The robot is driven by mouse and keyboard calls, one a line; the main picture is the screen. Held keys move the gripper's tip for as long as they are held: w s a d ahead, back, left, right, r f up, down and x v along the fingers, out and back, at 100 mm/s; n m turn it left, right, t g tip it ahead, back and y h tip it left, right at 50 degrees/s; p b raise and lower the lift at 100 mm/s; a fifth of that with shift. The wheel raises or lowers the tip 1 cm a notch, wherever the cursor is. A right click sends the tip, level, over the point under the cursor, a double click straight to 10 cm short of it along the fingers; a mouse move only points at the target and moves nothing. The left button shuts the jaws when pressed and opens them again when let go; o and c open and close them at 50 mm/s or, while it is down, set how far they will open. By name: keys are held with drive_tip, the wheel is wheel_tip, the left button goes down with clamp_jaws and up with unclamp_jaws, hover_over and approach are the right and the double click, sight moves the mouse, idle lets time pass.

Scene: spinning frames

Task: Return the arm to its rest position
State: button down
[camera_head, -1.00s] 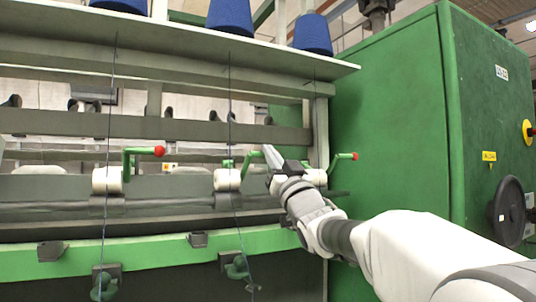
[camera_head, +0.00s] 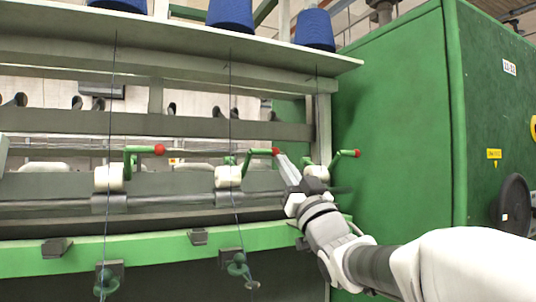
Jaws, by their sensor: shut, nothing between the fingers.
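My gripper (camera_head: 279,157) is at the right part of the spinning frame, with its narrow fingers shut and pointing up and left. The fingertips show just below the red knob of the middle green crank handle (camera_head: 262,152); I cannot tell whether they touch it. My white and grey arm reaches in from the lower right corner. A white bobbin (camera_head: 228,177) sits just left of my gripper, and another white bobbin (camera_head: 317,173) is partly hidden behind it.
A left bobbin (camera_head: 108,178) has its own red-knobbed crank handle (camera_head: 145,150). The tall green cabinet (camera_head: 400,130) is beside my arm. Blue yarn cones (camera_head: 230,14) stand on the top shelf.

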drive_tip(key=shift+s+d+f, duration=0.1)
drive_tip(key=shift+s+f, duration=0.15)
drive_tip(key=shift+f, duration=0.1)
idle(0.3)
